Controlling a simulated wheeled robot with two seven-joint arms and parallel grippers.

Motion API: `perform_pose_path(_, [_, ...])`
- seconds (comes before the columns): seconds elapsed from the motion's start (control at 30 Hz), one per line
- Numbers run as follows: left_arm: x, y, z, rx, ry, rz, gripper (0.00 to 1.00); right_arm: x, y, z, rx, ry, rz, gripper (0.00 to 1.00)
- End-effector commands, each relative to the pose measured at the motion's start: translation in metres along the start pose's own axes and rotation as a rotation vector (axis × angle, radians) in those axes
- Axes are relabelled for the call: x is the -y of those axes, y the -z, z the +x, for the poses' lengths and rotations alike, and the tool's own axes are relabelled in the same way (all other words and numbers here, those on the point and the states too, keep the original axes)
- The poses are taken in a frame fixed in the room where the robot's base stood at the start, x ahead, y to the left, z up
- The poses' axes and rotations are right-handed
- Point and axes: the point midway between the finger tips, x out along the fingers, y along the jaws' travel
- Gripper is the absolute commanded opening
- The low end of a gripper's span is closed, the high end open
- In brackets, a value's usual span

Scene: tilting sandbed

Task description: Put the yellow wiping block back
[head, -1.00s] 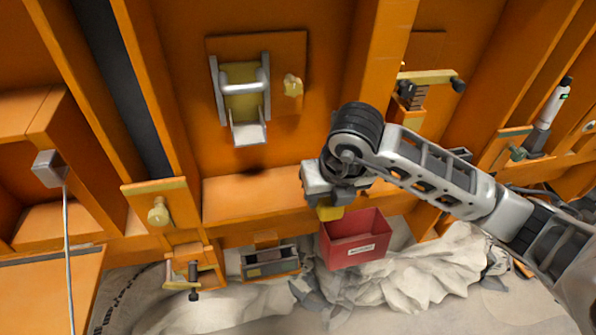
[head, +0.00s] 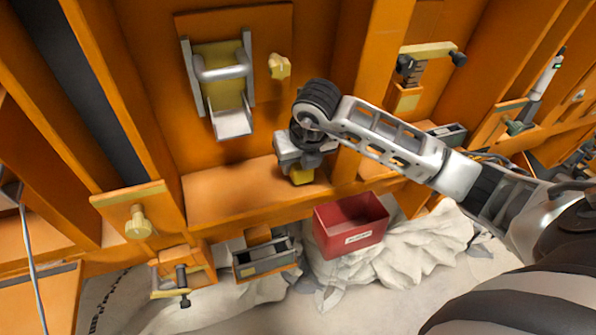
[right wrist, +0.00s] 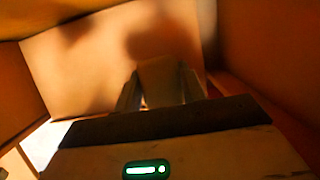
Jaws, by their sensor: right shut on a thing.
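The yellow wiping block (head: 302,176) is held under my right gripper (head: 301,168) in the head view, over the orange ledge (head: 225,196). Whether the block touches the ledge is hard to tell. In the right wrist view, the two fingers of my right gripper (right wrist: 160,88) close on the block (right wrist: 160,72), which looks dull and dim there. An orange surface (right wrist: 90,60) lies just beyond them. My left gripper is not in view.
A red open bin (head: 350,228) hangs below and right of the ledge. A small grey drawer (head: 264,260) is to its left. A metal chute with a bar handle (head: 220,73) is on the panel above. An orange upright (head: 372,90) stands right of my gripper.

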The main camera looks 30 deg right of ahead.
Motion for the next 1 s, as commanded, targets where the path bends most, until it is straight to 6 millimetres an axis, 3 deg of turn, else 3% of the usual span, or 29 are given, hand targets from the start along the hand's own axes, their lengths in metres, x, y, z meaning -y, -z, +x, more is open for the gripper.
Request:
perform_pose_path(0.03, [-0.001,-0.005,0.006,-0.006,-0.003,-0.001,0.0,0.0,0.006,0.015,-0.001,-0.001,0.001,0.22])
perform_pose_path(0.1, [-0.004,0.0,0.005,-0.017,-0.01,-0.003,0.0,0.001,0.007,0.02,0.0,0.0,0.002,0.22])
perform_pose_path(0.47, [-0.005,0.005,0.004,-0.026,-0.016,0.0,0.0,0.001,0.008,0.023,0.001,0.001,0.001,0.22])
perform_pose_path(0.5, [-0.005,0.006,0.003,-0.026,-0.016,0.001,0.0,0.001,0.007,0.022,0.001,0.001,0.001,0.49])
perform_pose_path(0.57, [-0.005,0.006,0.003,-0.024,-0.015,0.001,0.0,0.001,0.007,0.022,0.001,0.001,0.001,0.62])
perform_pose_path(0.83, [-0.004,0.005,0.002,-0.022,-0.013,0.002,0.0,0.001,0.007,0.021,0.001,0.001,0.001,0.62])
perform_pose_path(1.0, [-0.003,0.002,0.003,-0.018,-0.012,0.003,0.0,0.001,0.005,0.008,0.004,-0.001,0.0,0.62])
